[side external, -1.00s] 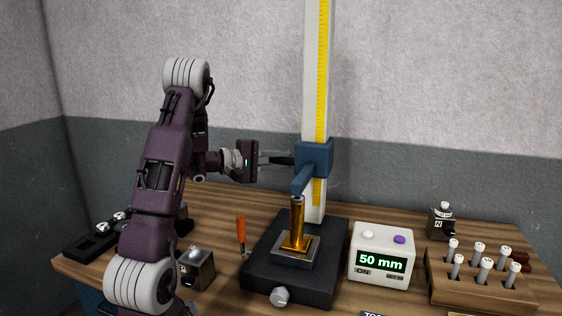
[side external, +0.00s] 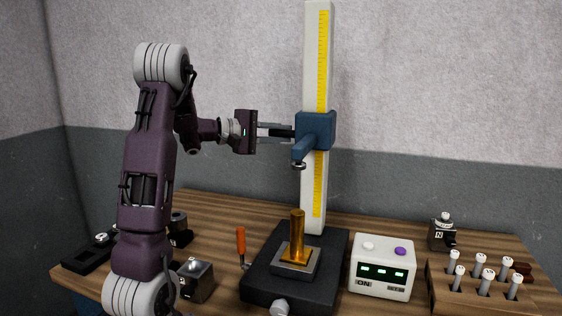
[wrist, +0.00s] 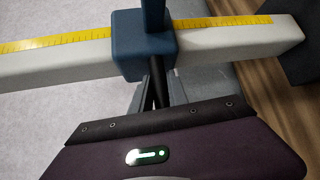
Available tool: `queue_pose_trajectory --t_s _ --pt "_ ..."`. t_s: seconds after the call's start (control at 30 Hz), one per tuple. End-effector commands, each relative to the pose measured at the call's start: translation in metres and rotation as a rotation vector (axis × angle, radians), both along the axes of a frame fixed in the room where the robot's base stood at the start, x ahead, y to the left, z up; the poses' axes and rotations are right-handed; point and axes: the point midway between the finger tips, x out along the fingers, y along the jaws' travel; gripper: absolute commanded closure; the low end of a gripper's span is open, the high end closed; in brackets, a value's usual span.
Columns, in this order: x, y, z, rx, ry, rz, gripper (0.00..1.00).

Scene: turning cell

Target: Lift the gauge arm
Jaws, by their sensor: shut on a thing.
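The blue gauge arm (side external: 316,131) is a slider on a white column (side external: 318,70) with a yellow scale. It stands well above the brass cylinder (side external: 297,237), with a clear gap between its tip (side external: 299,165) and the brass top. My gripper (side external: 288,132) reaches in from the left and is shut on a part at the slider's left side. In the wrist view the blue slider (wrist: 143,58) sits on the column beyond my gripper (wrist: 155,92), and a dark bar runs between the fingers. The exact contact is partly hidden.
The brass part stands on a grey plate on the dark base (side external: 262,277). A white readout box (side external: 382,268) shows green dashes. To its right are a wooden rack (side external: 478,283) with several white-topped pins and a small block marked N (side external: 441,235). An orange-handled tool (side external: 241,242) stands at left.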

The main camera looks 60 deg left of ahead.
Motion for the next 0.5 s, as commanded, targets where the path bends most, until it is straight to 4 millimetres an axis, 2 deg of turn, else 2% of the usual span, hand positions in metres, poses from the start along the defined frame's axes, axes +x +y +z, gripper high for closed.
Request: queue_pose_trajectory --t_s 0.03,0.2,0.5 --pt "0.000 -0.001 0.022 0.014 -0.010 -0.003 1.00" --pt "0.000 -0.001 0.083 0.015 -0.010 -0.003 1.00" --pt "0.000 -0.001 0.175 0.011 -0.006 -0.002 1.00"
